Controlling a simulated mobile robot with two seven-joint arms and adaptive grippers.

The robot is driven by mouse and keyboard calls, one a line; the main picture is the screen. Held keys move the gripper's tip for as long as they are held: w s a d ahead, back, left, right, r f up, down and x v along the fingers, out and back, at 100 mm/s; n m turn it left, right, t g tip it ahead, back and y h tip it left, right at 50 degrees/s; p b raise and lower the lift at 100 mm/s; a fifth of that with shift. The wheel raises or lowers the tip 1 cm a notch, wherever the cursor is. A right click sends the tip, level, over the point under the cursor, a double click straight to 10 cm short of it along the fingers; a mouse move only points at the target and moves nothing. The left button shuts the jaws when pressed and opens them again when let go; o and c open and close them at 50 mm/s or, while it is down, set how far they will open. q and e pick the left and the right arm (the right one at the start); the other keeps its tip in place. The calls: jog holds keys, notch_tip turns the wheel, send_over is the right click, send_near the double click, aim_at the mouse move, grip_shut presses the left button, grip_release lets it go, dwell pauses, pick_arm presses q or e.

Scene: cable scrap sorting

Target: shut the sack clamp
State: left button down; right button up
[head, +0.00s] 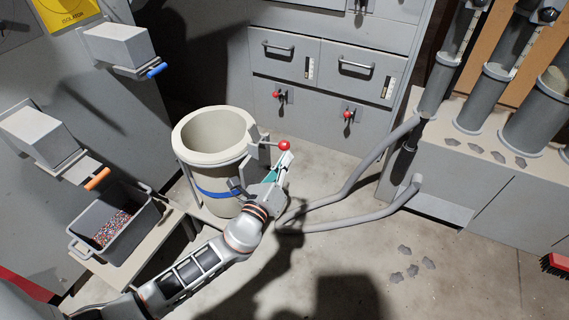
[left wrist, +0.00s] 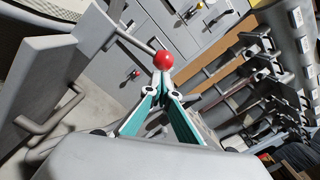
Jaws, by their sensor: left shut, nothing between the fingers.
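The sack clamp shows as a grey bracket (head: 254,136) at the right rim of the cream sack (head: 203,177), with a lever ending in a red ball knob (head: 284,145). In the left wrist view the red knob (left wrist: 163,60) sits at the end of a thin rod from a grey plate (left wrist: 58,72). My left gripper (head: 286,158) is shut and empty, its fingertips right by the knob. In the left wrist view the closed fingertips (left wrist: 162,78) overlap the knob's lower edge; I cannot tell whether they touch it. My right gripper is not in view.
A blue band (head: 215,193) runs round the sack. A grey bin of coloured granules (head: 112,226) stands on a bench at the left. Grey hoses (head: 350,215) lie on the floor to the right. Grey cabinets (head: 325,68) with red-knobbed handles stand behind.

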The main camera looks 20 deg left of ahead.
pick_arm(q)
jog(key=a+r+n+p, duration=0.6)
jog(key=r+n, duration=0.3)
jog(key=n, duration=0.3)
jog(key=shift+a+r, duration=0.15)
jog(key=shift+r, duration=0.05)
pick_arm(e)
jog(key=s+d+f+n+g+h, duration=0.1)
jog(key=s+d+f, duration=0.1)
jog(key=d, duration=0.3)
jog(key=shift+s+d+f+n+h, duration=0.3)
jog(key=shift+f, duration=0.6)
pick_arm(q)
jog(key=shift+w, duration=0.1)
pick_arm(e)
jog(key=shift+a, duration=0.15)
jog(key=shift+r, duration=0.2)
